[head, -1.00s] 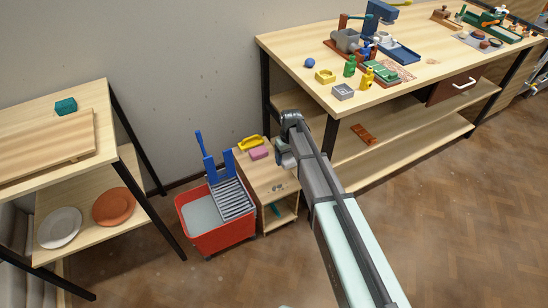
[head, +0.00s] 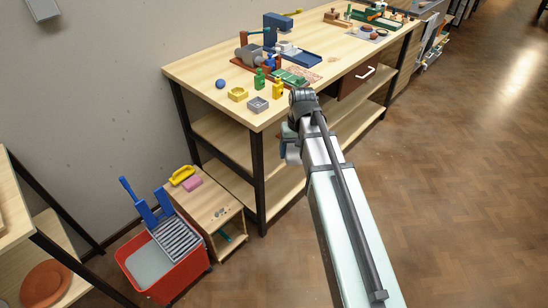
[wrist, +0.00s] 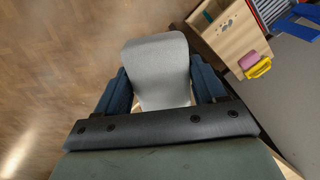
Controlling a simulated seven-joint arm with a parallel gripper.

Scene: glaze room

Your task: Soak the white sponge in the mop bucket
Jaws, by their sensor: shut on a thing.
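The red mop bucket (head: 180,279) stands on the floor at the lower left of the head view. Greyish-white liquid (head: 148,266) shows in its open part, beside a grey slatted wringer (head: 176,238) with a blue handle. My gripper (wrist: 162,88) is shut on a pale, rounded block that looks like the white sponge (wrist: 156,62), held between its two blue fingers in the wrist view. In the head view my gripper (head: 291,146) is in front of the workbench's near end, right of the bucket and apart from it. The sponge is hidden there by my arm.
A small wooden cabinet (head: 215,205) beside the bucket carries a yellow brush (head: 182,174) and a pink block (head: 193,184). The workbench (head: 215,75) bears several tools and pots. A shelf unit with an orange plate (head: 45,284) is at lower left. Floor (head: 470,200) is clear at right.

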